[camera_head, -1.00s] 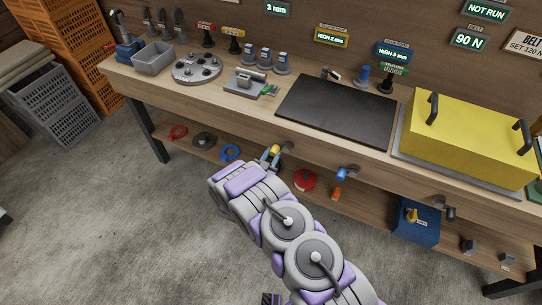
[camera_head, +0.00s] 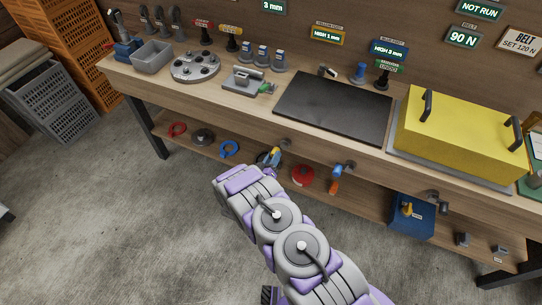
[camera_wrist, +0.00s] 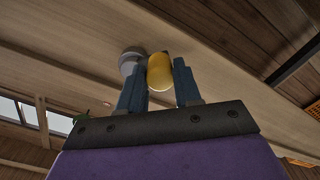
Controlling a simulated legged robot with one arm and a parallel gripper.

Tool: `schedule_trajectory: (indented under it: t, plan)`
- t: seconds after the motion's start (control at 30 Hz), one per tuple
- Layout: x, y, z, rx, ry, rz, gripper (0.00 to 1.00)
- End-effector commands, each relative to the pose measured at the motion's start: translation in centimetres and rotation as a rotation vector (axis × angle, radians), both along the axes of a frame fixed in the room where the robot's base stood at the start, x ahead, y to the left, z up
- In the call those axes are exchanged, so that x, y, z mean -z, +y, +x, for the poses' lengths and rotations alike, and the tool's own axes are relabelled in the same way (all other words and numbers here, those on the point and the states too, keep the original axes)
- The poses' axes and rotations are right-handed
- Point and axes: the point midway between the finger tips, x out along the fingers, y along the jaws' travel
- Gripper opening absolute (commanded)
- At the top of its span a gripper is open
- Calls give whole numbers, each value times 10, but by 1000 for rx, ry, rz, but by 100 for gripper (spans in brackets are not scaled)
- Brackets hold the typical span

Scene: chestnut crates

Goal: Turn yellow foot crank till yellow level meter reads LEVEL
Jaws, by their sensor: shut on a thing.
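The yellow foot crank shows its yellow handle (camera_wrist: 160,72) between my gripper's fingers (camera_wrist: 159,88) in the wrist view. A grey round part sits just behind it under the bench. In the head view the yellow crank (camera_head: 274,154) is at the bench's front edge, with my gripper (camera_head: 268,160) shut on it and partly hiding it. The yellow level meter (camera_head: 328,35) on the back wall reads HIGH 1 mm.
The blue level meter (camera_head: 389,50) seems to read HIGH 3 mm. The black plate (camera_head: 333,106) and yellow cover (camera_head: 462,133) are on the bench.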

Motion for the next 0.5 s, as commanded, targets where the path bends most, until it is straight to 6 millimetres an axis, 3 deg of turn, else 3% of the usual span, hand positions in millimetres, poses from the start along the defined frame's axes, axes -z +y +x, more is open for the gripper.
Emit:
schedule_trajectory:
  t: [0.5]
  plan:
    - [10, -10, -5, -7, 146, -396, 3]
